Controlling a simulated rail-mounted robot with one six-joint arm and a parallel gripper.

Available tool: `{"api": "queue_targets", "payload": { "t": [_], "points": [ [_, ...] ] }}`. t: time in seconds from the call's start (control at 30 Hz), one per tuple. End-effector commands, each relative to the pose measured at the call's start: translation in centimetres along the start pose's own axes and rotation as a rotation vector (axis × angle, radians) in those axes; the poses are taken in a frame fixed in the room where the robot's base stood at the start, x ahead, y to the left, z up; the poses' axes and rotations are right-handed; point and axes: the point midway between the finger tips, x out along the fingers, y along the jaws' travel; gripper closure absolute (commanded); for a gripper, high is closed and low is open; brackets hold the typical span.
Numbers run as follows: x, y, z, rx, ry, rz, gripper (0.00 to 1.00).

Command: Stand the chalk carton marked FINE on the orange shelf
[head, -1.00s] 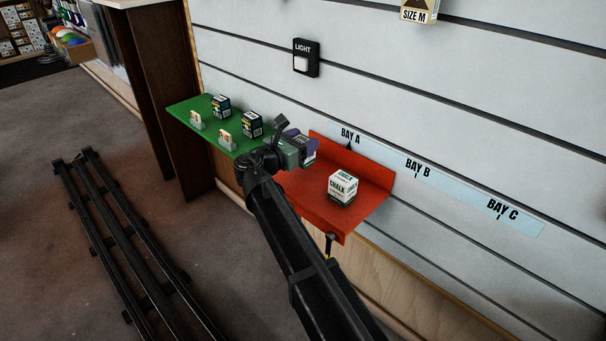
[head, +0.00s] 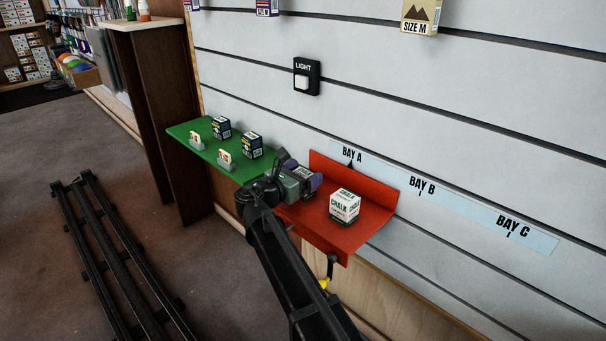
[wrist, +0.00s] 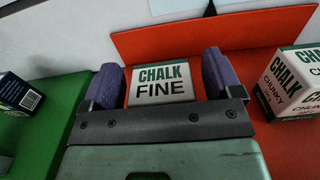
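The chalk carton marked FINE (wrist: 162,86), white with a green band, stands on the orange-red shelf (wrist: 270,38) in the wrist view. My gripper (wrist: 163,82) has its two purple fingers on either side of it, with narrow gaps to the carton, so it looks open around it. In the head view my gripper (head: 302,168) is over the left part of the orange-red shelf (head: 365,222) and hides the FINE carton. A second carton, marked CHUNKY (head: 345,206), stands to the right; it also shows in the wrist view (wrist: 293,84).
A green shelf (head: 178,131) to the left bears dark boxes (head: 252,145) and small white-and-orange items in holders (head: 226,160). A raised orange-red back edge (head: 345,180) runs along the wall.

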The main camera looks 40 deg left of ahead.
Motion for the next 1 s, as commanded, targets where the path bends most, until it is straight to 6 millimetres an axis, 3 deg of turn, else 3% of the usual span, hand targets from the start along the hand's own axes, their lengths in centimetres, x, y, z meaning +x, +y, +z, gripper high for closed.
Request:
{"api": "queue_targets", "payload": {
  "t": [0.2,0.27,0.6,0.7,1.0],
  "points": [
    [-0.1,0.0,0.7,0.0,0.0,0.0,0.15],
    [-1.0,0.0,0.3,0.0,0.0,0.002,0.15],
    [-9.6,-0.1,0.3,0.0,0.0,0.002,0.15],
    [-11.2,0.0,0.3,0.0,0.0,0.002,0.15],
    [-12.1,0.0,0.3,0.0,0.0,0.0,0.15]
  ]
}}
